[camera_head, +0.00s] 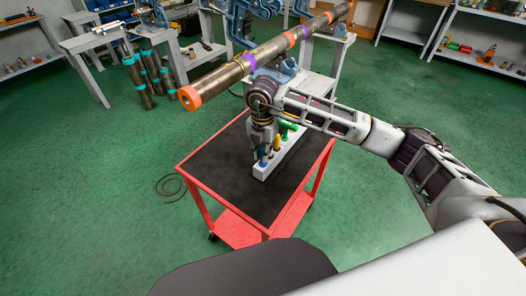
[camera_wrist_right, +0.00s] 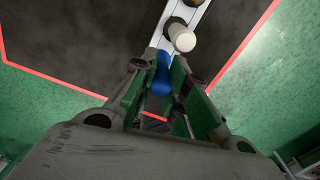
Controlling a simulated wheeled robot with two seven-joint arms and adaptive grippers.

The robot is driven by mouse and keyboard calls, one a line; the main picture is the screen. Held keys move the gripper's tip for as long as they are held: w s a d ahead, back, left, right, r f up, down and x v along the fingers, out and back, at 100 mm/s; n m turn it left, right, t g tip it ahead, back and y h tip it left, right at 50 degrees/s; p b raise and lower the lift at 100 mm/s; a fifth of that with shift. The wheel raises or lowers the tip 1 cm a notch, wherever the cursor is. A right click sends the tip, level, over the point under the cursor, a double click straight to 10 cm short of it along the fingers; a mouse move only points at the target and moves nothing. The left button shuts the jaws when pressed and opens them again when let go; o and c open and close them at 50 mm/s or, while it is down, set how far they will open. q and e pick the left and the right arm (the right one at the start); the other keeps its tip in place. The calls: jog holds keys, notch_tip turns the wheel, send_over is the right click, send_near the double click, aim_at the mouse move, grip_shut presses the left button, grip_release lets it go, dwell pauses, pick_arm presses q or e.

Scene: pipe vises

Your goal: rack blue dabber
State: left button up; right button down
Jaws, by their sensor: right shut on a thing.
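The blue dabber (camera_wrist_right: 160,76) is between the fingers of my right gripper (camera_wrist_right: 158,92) in the wrist view, and the gripper is shut on it. In the head view my right gripper (camera_head: 263,146) points down over the near end of a white rack (camera_head: 261,174). The blue dabber (camera_head: 263,162) shows just below the fingertips at that end. I cannot tell whether its lower end is in a rack hole, as the fingers and rack hide it. My left gripper is not in view.
The rack stands on a red cart (camera_head: 225,202) with a black top, clear on its left side. A cream-topped item (camera_wrist_right: 181,38) stands beside the blue dabber, and a green one (camera_head: 290,127) farther along. A long pipe (camera_head: 245,63) in a vise lies behind my arm.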

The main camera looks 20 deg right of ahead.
jog(key=shift+s+f, duration=0.15)
jog(key=shift+f, duration=0.1)
dwell(0.6)
jog(key=c, duration=1.3)
grip_release()
jog(key=shift+c, duration=0.2)
jog(key=shift+r, duration=0.1)
jog(key=shift+r, duration=3.95)
jog(key=shift+r, duration=0.2)
